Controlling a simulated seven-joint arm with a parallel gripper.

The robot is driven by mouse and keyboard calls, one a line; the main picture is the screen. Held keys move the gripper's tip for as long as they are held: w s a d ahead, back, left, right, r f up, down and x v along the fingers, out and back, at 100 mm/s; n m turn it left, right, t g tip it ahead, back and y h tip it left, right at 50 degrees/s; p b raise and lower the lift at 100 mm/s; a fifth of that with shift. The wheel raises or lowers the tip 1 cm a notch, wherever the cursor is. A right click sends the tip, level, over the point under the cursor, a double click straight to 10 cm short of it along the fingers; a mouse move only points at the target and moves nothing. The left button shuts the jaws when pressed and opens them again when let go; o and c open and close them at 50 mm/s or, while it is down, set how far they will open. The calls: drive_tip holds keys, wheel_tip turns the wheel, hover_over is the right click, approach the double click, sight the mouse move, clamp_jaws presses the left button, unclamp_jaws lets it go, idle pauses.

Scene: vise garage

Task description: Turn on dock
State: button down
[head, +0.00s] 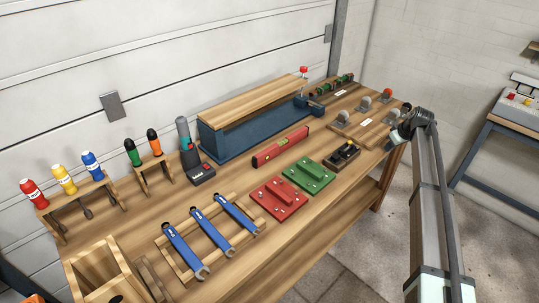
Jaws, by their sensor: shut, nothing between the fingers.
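A dark dock (201,175) stands on the workbench left of the blue box, with a tall grey and teal tool (184,134) upright at its back. A small red mark shows on its front; I cannot tell whether it is lit. My gripper (393,142) is at the bench's right end, low beside the boards with grey knobs, far from the dock. It is small and partly hidden by my arm; its fingers look shut and empty.
The workbench (225,186) also holds a blue box with wooden lid (232,133), a red level (280,147), red (280,199) and green (308,174) plates, a small black device (343,155) and blue wrenches (212,229).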

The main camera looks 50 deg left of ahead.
drive_tip(key=s+a+r+n, duration=0.1)
drive_tip(key=s+a+r, duration=0.3)
drive_tip(key=s+a, duration=0.5)
drive_tip(key=s+a+r+g, duration=0.1)
drive_tip(key=s+a+r, duration=0.3)
drive_tip(key=s+a, duration=0.45)
drive_tip(key=s+a+r+n, duration=0.1)
drive_tip(key=s+a+r, duration=0.3)
drive_tip(key=s+a, duration=0.5)
drive_tip(key=s+a+r, duration=0.1)
drive_tip(key=s+a, duration=0.2)
drive_tip(key=s, duration=0.7)
drive_tip(key=s+a+r+n, duration=0.1)
drive_tip(key=s+a, duration=0.3)
drive_tip(key=s, duration=0.7)
drive_tip(key=s+a+r+g, duration=0.1)
drive_tip(key=s+a, duration=0.3)
drive_tip(key=s, duration=0.7)
drive_tip(key=shift+a+r+n+h, duration=0.2)
drive_tip(key=shift+r+n+h, duration=0.1)
drive_tip(key=shift+r+h, duration=0.15)
hover_over(206, 166)
wheel_tip(206, 166, down, 9)
drive_tip(key=shift+f, duration=0.1)
drive_tip(key=f, duration=0.1)
drive_tip(key=d+f, duration=0.1)
drive_tip(key=shift+d+f, duration=0.15)
drive_tip(key=shift+f, duration=0.25)
drive_tip(key=shift+d+f, duration=0.2)
drive_tip(key=shift+f, duration=0.3)
